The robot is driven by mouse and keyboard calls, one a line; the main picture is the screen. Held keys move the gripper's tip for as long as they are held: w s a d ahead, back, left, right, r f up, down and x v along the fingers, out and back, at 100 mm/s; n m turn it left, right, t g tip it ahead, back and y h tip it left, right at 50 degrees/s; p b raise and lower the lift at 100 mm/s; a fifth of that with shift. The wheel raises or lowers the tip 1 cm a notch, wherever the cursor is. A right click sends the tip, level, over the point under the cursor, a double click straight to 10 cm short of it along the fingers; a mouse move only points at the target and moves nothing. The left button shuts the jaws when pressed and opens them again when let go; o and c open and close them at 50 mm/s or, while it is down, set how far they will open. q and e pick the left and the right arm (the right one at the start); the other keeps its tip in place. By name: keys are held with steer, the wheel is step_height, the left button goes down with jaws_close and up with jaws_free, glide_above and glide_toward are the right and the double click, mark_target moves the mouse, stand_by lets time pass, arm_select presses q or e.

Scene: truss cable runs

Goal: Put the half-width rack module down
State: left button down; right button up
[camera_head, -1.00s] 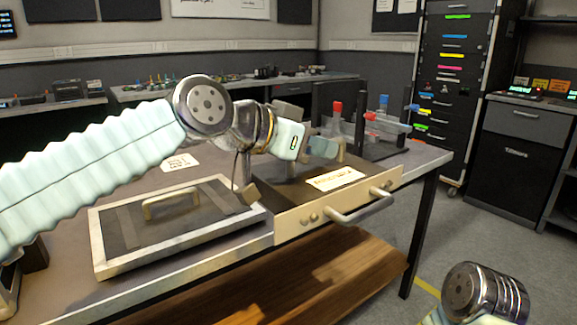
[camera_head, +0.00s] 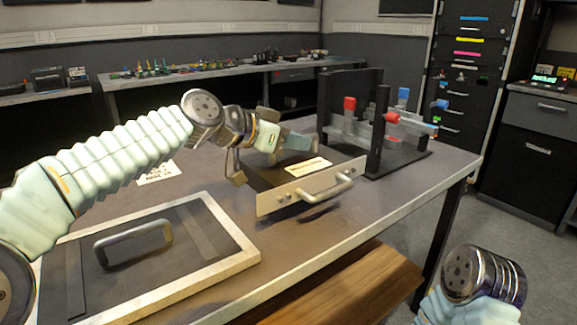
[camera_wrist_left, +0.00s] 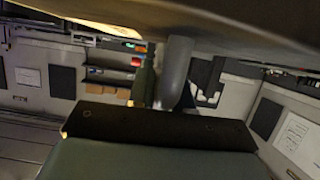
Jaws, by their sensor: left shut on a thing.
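The half-width rack module (camera_head: 310,188) is a dark box with a beige front panel, a metal bar handle and a pale label on top. My left gripper (camera_head: 290,150) reaches over it from the left and is shut on it, near its back. The module appears a little above the grey table (camera_head: 400,196), with a shadow under its front panel; any contact at its back is hidden. In the left wrist view a dark body fills the top edge, above the gripper. My right arm's wrist shows at the lower right; its fingers are out of view.
A framed dark panel with a grey handle (camera_head: 135,241) lies on the table at the front left. A black stand with red and blue clamps (camera_head: 378,130) is right behind the module. A white paper (camera_head: 157,172) lies left. Bare table lies right of the module.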

mark_target(289, 153)
arm_select(q)
steer(key=w+f, duration=0.1)
steer(key=w+a+f, duration=0.1)
steer(key=f, duration=0.1)
steer(key=shift+w+f, duration=0.15)
steer(key=shift+w, duration=0.15)
steer(key=f, duration=0.2)
steer(key=shift+w+f+b, duration=0.3)
steer(key=shift+f+b, duration=0.05)
steer(key=shift+b, duration=0.05)
steer(key=shift+f, duration=0.45)
steer(key=c, duration=1.1)
jaws_free()
steer(key=shift+f, duration=0.15)
steer(key=shift+o, duration=0.2)
steer(key=b+v, duration=0.2)
steer(key=v, duration=1)
steer(key=shift+s, duration=0.1)
